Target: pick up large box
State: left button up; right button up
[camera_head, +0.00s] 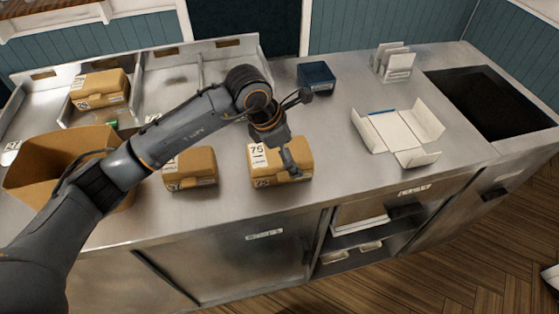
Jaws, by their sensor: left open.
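A tan closed box marked "75" (266,178) sits on the steel counter near its front edge. My left arm reaches in from the left, and my left gripper (289,160) is open over the right part of this box. A finger overlaps the box's top; I cannot tell whether it touches. A second tan box (191,170) stands to its left, partly behind my arm. A third tan box (100,88) sits in a tray compartment at the back left. Which one is the large box is not clear by size. My right gripper is out of view.
An open brown carton (45,165) stands at the left. A dark blue box (317,77) is further back. An unfolded white box (398,131) lies on the right, near a white holder (396,64) and a dark sunken basin (489,102). The counter right of the "75" box is clear.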

pick_arm(q)
jog(key=shift+x, duration=1.2)
jog(key=shift+r, duration=0.1)
jog(key=c, duration=1.2)
